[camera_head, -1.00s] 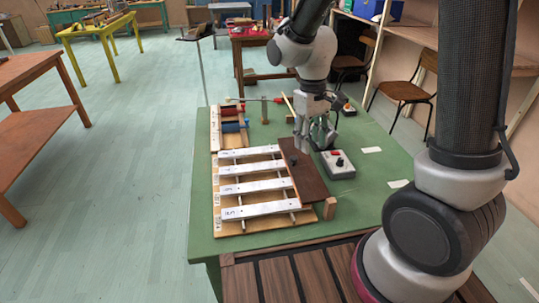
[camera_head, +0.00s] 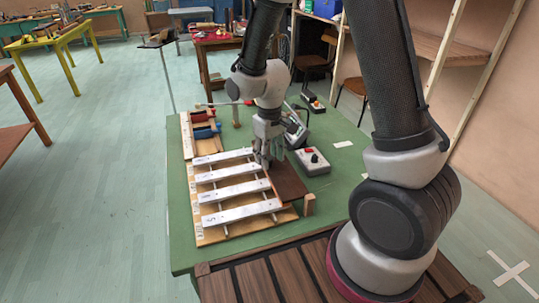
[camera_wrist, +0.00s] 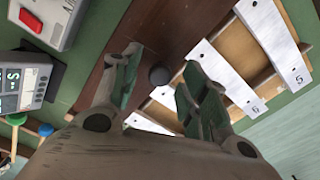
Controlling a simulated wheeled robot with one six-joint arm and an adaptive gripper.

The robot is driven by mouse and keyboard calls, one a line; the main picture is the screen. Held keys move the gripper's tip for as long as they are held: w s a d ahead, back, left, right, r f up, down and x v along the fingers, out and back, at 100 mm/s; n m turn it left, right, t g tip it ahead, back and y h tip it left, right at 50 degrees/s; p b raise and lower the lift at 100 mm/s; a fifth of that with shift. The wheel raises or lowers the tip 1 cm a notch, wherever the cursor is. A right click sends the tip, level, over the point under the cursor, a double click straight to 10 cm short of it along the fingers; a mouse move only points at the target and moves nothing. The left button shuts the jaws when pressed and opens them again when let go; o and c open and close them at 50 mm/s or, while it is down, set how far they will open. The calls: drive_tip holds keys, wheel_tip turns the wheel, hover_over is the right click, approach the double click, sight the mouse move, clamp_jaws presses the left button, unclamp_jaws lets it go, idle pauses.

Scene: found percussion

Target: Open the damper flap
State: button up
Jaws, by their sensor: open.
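The damper flap (camera_head: 289,183) is a dark brown board lying along the right ends of the pale metal bars (camera_head: 233,190). It also shows in the wrist view (camera_wrist: 173,23), with a round dark knob (camera_wrist: 159,77) on it. My gripper (camera_head: 267,163) is above the flap's far part. In the wrist view my gripper (camera_wrist: 160,70) is open, with its green-padded fingers on either side of the knob. I cannot tell whether the fingers touch it. The gripper hides the knob in the head view.
A control box (camera_head: 312,161) with a red button stands right of the flap. A meter (camera_head: 297,128) stands behind the gripper. A wooden block (camera_head: 309,204) is by the flap's near end. Red and blue parts (camera_head: 204,124) lie at the back left.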

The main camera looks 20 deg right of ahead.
clamp_jaws()
